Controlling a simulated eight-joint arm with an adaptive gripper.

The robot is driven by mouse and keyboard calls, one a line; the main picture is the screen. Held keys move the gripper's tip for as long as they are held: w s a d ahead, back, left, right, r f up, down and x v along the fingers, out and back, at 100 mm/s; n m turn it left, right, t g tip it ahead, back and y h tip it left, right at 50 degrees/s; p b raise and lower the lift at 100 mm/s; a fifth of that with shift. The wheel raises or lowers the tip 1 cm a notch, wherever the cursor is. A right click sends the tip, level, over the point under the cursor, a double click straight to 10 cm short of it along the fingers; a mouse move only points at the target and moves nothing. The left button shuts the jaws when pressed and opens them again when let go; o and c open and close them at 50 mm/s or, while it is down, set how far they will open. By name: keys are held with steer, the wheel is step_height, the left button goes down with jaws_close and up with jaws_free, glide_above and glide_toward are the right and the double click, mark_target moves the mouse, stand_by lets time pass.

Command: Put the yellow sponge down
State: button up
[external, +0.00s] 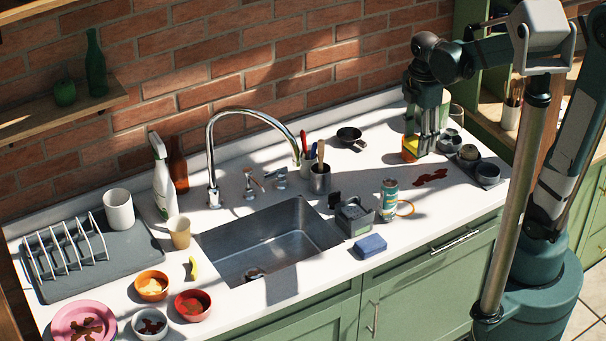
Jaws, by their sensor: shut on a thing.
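My gripper (421,151) points down at the right end of the white counter, its fingers close together. It is shut on the yellow sponge (410,142), which shows as a small yellow patch at the left side of the fingers. Orange shows just below the yellow, and I cannot tell whether it is part of the sponge or another thing. The fingers hide part of the sponge. I cannot tell whether it touches the counter.
A dark red spill (431,177) lies in front. A tin can (389,200), a grey caddy (354,216) and a blue sponge (370,246) stand nearer the sink (272,243). A black pan (349,136) lies left.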

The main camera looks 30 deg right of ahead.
steer(key=s+d+b, duration=0.1)
steer(key=s+d, duration=0.1)
steer(key=d, duration=0.3)
step_height(320, 180, down, 11)
steer(key=shift+d+r, duration=0.2)
stand_by(0.5)
steer(key=shift+s, duration=0.1)
steer(key=shift+f+b, duration=0.5)
steer(key=shift+f, duration=2.4)
steer(key=shift+f+b, duration=0.35)
steer(key=shift+f, duration=1.75)
steer(key=shift+f, duration=0.15)
steer(key=o, duration=0.7)
steer(key=shift+c, duration=0.2)
